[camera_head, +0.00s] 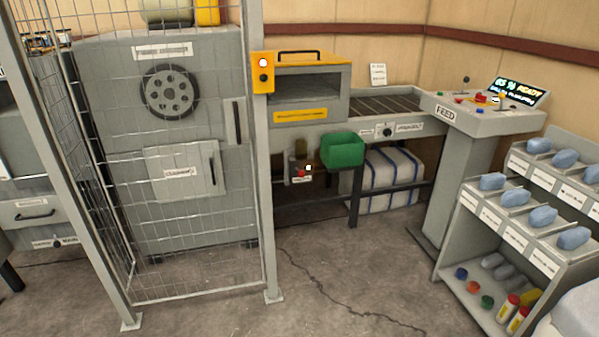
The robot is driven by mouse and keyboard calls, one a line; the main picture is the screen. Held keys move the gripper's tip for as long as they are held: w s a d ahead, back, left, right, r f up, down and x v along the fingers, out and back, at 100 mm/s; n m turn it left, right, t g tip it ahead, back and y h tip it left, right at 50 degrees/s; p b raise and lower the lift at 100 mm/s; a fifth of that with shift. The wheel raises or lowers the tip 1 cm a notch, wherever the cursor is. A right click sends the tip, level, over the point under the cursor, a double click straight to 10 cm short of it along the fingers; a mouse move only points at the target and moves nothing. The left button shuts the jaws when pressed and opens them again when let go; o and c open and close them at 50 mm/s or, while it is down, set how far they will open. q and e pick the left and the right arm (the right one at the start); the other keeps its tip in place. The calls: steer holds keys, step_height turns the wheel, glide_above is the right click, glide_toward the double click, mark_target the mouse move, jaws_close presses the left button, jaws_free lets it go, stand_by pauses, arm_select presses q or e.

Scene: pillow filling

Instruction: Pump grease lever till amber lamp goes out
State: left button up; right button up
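A small grey unit (300,174) hangs under the front edge of the conveyor frame. It carries a dark amber-brown cylinder (301,148) on top and a red knob (301,173), which may be the grease lever's end. A small pale bright spot (308,168) shows beside the knob; I cannot tell whether it is the amber lamp. A yellow box (262,72) on the cage post has a bright, whitish lit lamp (263,62) and a dark button below it. Neither of my grippers is in view.
A wire cage (180,220) encloses a grey machine at left. A green bin (342,150) is right of the small unit. A FEED console (470,115) reads READY. A rack (475,275) of blue pieces stands at right. The middle floor (350,270) is clear.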

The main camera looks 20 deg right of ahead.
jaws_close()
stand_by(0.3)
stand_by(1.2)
